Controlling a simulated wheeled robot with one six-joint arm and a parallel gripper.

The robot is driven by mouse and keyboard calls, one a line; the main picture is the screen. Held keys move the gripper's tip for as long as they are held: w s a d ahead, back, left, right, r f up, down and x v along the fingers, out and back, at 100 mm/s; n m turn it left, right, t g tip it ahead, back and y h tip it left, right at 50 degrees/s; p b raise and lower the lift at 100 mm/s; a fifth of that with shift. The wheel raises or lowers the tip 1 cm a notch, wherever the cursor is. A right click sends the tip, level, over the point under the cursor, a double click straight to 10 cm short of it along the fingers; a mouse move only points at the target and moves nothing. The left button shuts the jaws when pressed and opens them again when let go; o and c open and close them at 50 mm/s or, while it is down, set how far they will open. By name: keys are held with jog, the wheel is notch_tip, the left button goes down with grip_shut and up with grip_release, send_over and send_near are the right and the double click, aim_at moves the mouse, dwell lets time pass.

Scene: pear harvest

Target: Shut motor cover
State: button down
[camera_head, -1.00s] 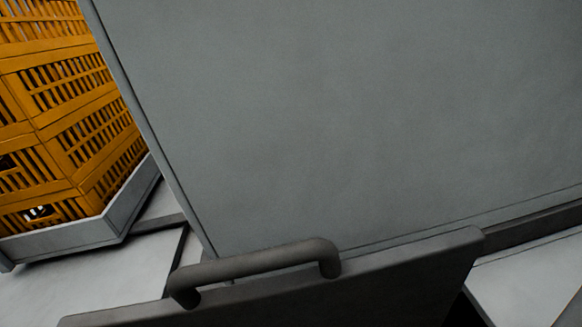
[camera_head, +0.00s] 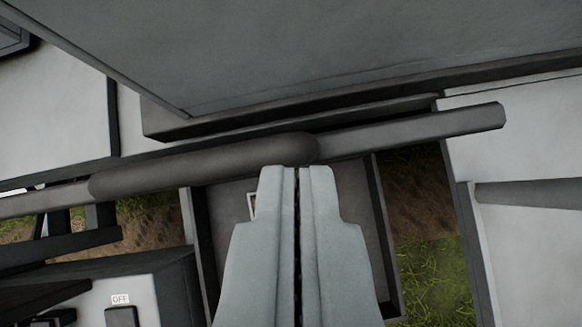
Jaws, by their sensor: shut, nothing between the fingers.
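Below the cover is an open dark-framed compartment (camera_head: 385,250), partly hidden behind my gripper.
A large grey panel (camera_head: 330,45) fills the top, just beyond the cover. A box (camera_head: 150,290) with a switch labelled OFF stands at bottom left. Pale surfaces lie at left and right. Soil and grass (camera_head: 430,260) show through a gap right of the compartment.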

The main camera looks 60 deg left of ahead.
aim_at(300, 138)
jog(key=x, duration=0.7)
jog(key=shift+w+f, duration=0.2)
jog(key=shift+s, duration=0.1)
